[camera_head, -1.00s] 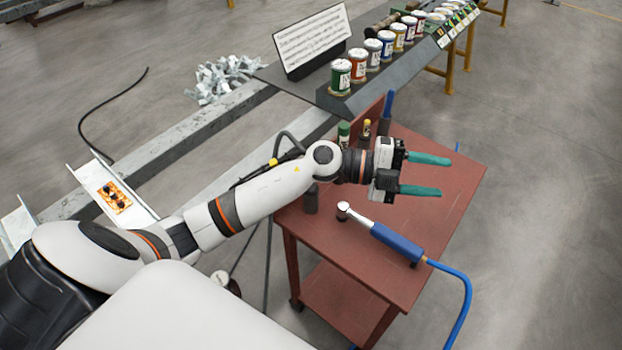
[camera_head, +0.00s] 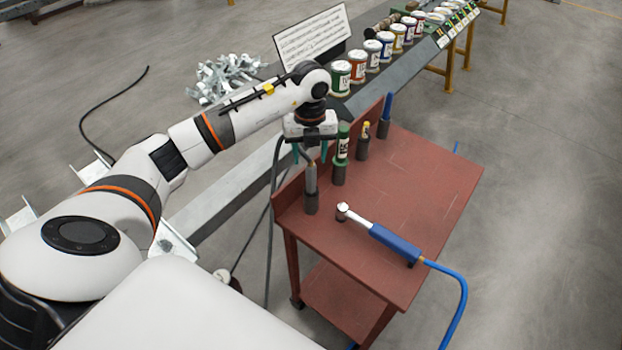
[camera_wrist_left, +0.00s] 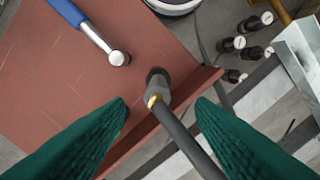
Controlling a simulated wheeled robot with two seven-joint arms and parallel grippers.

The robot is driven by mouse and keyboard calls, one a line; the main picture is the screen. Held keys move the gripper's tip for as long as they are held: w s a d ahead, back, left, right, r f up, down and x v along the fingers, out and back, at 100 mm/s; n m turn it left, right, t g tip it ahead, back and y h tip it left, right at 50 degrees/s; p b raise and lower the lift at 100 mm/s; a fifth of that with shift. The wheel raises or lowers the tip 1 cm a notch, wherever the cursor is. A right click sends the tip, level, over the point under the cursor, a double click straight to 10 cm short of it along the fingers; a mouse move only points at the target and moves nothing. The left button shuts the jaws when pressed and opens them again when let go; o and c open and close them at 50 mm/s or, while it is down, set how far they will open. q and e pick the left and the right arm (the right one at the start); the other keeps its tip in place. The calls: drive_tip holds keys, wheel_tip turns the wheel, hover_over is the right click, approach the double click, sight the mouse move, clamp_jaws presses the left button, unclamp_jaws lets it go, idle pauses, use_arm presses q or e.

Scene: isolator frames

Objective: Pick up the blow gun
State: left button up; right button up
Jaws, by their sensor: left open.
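A slim grey tool (camera_head: 311,178), which looks to be the blow gun, stands upright in a dark holder (camera_head: 311,203) at the left edge of the red cart (camera_head: 430,190). In the left wrist view the grey tool (camera_wrist_left: 183,135) shows a brass collar and a dark hose, and its tip is in the holder. My left gripper (camera_head: 310,155) points down over it. Its teal fingers are open, one on each side of the tool, without visibly gripping it. My right gripper is out of view.
A blue-handled tool with a round metal head (camera_head: 395,241) and blue hose lies on the cart. A green cylinder (camera_head: 342,143), a yellow-topped tool (camera_head: 364,135) and a blue tool (camera_head: 388,108) stand in holders behind. The cart's right half is clear.

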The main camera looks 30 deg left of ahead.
sight(311, 165)
use_arm(q)
drive_tip(key=shift+f, duration=0.85)
drive_tip(key=f+p, duration=0.2)
drive_tip(key=f, duration=0.2)
drive_tip(key=shift+d, duration=0.2)
drive_tip(key=shift+f+p, duration=0.3)
drive_tip(key=shift+f, duration=0.4)
drive_tip(key=c, duration=1.1)
